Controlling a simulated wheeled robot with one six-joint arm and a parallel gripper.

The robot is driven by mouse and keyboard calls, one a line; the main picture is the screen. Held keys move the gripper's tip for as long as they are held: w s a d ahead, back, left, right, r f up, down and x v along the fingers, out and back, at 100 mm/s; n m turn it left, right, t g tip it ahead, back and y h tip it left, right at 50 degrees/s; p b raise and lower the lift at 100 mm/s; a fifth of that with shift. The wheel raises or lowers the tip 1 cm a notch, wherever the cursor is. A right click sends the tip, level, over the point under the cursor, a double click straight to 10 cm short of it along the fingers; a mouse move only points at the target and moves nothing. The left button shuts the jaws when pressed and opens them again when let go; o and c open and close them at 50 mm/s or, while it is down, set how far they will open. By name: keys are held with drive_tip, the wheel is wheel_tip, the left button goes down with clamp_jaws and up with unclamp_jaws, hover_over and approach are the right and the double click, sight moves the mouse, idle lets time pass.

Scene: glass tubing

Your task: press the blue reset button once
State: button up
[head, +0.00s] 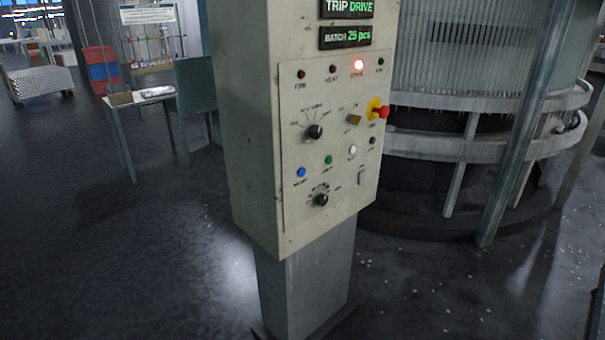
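The blue button (301,172) is on the lower left of the control panel's front face (338,242), left of a green button (328,160). The small label under it is too blurred to read with certainty. Nothing touches or covers the blue button. The panel is a worn, cream-coloured box on a grey post, seen at an angle. My gripper is not in view.
A red emergency knob on a yellow base (378,109) sticks out at the panel's right. Black rotary knobs (315,132) sit above and below the button row. A round glass-filled machine (450,90) stands behind right.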

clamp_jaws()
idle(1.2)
